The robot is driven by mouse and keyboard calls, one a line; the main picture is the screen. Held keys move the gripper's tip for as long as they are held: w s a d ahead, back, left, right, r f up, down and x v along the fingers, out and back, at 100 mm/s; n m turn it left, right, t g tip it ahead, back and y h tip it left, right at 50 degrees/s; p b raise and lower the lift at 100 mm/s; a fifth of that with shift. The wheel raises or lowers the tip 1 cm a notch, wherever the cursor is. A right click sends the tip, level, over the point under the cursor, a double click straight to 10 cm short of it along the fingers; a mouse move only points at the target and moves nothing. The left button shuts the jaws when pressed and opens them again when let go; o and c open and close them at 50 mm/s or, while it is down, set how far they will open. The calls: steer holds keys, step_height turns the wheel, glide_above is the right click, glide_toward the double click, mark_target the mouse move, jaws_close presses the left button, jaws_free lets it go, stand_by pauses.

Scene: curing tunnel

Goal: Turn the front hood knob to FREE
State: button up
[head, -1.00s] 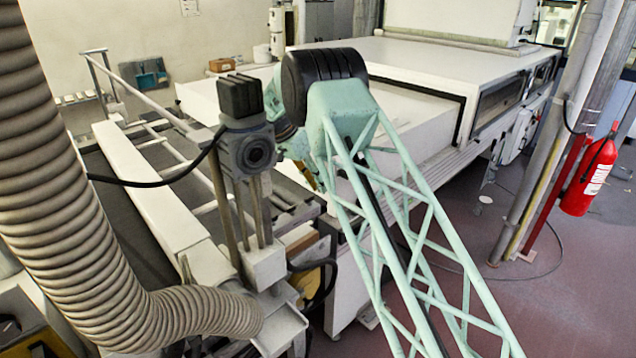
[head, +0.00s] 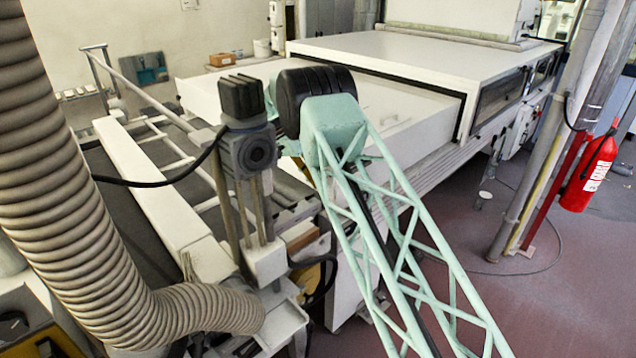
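The large white hood (head: 430,70) of the curing tunnel fills the back middle of the head view, with a lower white front section (head: 385,112) toward me. I cannot make out the front hood knob; my arm may hide it. My green lattice arm reaches up from the bottom right to a black joint at the middle. My gripper is not in view; it lies behind the arm or the grey camera-like unit, so its state and its distance to the knob do not show.
A ribbed hose (head: 60,180) runs down the left side. A grey motor block (head: 245,150) on posts stands in front of the machine. A red fire extinguisher (head: 592,172) hangs by a grey post (head: 550,140) at right. Open floor (head: 540,310) lies at lower right.

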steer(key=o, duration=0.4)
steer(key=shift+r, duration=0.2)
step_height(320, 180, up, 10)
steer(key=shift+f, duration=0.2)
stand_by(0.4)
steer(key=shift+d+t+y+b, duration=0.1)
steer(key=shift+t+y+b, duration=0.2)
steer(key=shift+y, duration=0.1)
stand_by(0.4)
